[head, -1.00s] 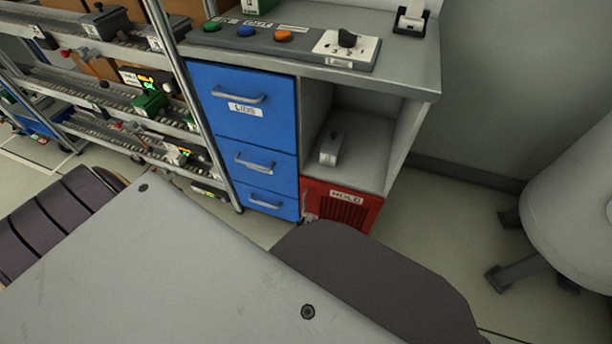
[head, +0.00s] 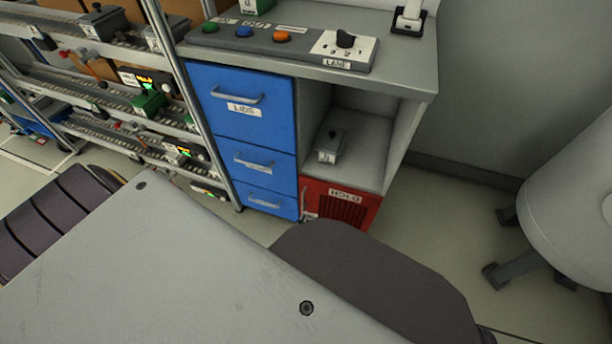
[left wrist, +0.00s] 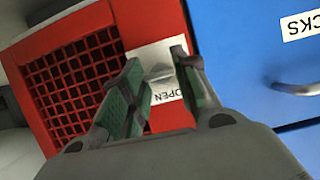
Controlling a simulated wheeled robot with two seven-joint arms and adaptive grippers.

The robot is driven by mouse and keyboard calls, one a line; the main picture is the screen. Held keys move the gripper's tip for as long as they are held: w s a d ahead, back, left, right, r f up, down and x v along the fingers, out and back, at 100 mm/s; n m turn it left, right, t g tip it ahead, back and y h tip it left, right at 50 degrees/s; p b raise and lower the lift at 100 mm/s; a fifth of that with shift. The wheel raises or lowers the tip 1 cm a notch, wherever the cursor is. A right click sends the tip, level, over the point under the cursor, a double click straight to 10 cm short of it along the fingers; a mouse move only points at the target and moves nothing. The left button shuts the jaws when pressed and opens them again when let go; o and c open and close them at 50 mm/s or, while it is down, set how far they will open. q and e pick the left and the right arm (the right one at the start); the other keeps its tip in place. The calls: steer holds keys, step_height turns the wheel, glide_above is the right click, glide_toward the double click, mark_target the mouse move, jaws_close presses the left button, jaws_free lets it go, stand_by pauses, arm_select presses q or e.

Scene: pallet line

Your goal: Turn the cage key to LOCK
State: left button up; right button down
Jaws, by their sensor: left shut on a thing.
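The red cage (head: 345,207), labelled HOLD, is at the bottom of the cabinet in the head view. Its red front with a dark grid (left wrist: 78,78) fills the left of the left wrist view. A white plate (left wrist: 146,54) on that front bears the word OPEN, upside down in the picture. A small grey key (left wrist: 159,71) stands on the plate. My left gripper (left wrist: 159,64) has its green-lined fingers on both sides of the key and is shut on it. The fingers hide part of the plate, and no LOCK mark shows. My right gripper is out of view.
Blue drawers (head: 240,105) stand left of the cage; one handle (left wrist: 297,88) shows close to my left gripper. An open shelf (head: 365,150) with a small grey box (head: 330,143) is above the cage. A button panel (head: 280,42) lies on top.

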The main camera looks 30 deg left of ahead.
arm_select(q)
steer(key=o, duration=1)
steer(key=shift+s+d, duration=0.1)
steer(key=shift+s, duration=0.1)
steer(key=shift+v, duration=3.5)
steer(key=shift+s, duration=0.15)
